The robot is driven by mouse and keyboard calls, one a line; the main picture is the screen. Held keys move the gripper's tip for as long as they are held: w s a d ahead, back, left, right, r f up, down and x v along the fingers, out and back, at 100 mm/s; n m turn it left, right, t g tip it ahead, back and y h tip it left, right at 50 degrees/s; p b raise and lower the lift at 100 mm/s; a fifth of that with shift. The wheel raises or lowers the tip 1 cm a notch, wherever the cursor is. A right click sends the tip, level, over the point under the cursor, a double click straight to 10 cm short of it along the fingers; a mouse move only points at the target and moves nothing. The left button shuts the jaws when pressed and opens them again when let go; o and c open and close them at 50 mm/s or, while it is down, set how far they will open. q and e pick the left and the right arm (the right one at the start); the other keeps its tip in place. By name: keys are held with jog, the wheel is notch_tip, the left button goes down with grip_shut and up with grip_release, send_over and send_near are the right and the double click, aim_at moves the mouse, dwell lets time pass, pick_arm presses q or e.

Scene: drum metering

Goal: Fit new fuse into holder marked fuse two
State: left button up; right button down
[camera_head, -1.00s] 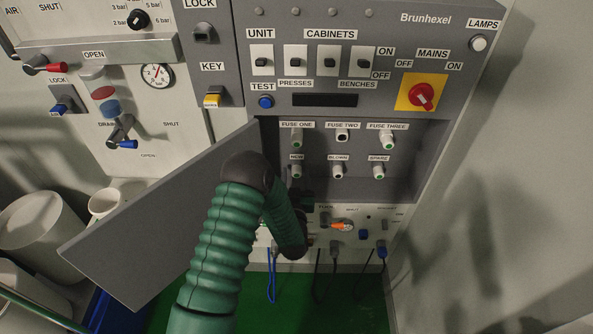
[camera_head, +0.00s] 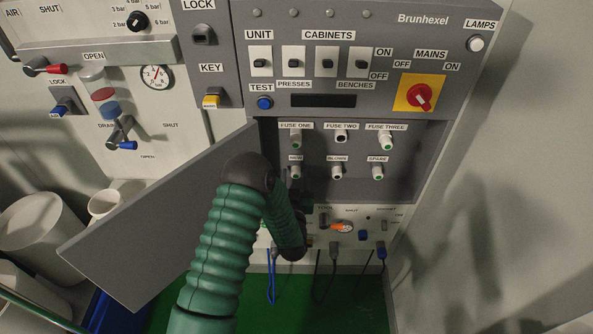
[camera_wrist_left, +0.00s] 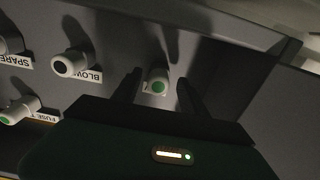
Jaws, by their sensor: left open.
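The new fuse (camera_head: 295,172) sits in the NEW holder in the lower row, showing a green end. In the left wrist view the new fuse (camera_wrist_left: 157,82) stands between the fingers of my left gripper (camera_wrist_left: 159,77), with a gap on each side. The gripper is open; in the head view my arm mostly hides it, below the NEW position. The fuse two holder (camera_head: 341,136) is in the middle of the upper row and shows a dark centre. My right gripper is not in view.
Fuse one (camera_head: 296,139) and fuse three (camera_head: 386,142) flank fuse two. The blown fuse (camera_head: 337,171) and spare fuse (camera_head: 377,172) sit to the right of the new one. The open grey door (camera_head: 150,220) stands left of the recess. Switches and plugs (camera_head: 334,247) lie below.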

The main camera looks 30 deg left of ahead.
pick_arm(q)
jog(key=shift+d, duration=0.15)
grip_shut()
dwell(0.4)
dwell(0.8)
dwell(0.3)
jog(key=shift+p+v, duration=0.35)
jog(key=shift+v, duration=2.65)
jog(key=shift+v, duration=2)
